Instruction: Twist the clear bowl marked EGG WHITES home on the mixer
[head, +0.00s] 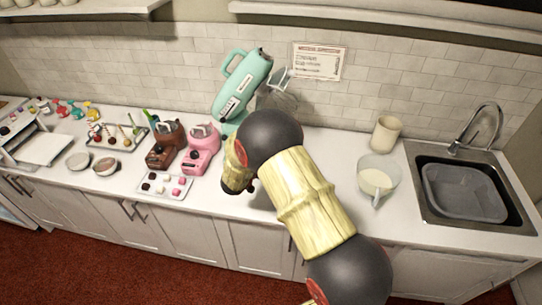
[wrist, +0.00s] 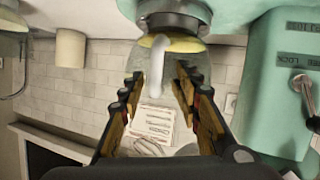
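The mint-green stand mixer (head: 241,88) stands against the tiled wall in the head view, its head tilted up. A clear bowl (head: 277,98) is at its right side, partly hidden by my arm. In the wrist view, which looks upside down, the clear bowl (wrist: 192,63) sits on or against a round metal mixer base (wrist: 174,18), with pale yellow contents. Its whitish handle (wrist: 159,68) points toward the camera. My gripper (wrist: 160,80) is open, its fingers apart on either side of the handle. No EGG WHITES label is readable.
Right of the mixer are a clear jug of cream liquid (head: 377,181), a beige canister (head: 386,134) and a sink (head: 465,190). A lever (wrist: 302,84) on the mint mixer is near my right finger.

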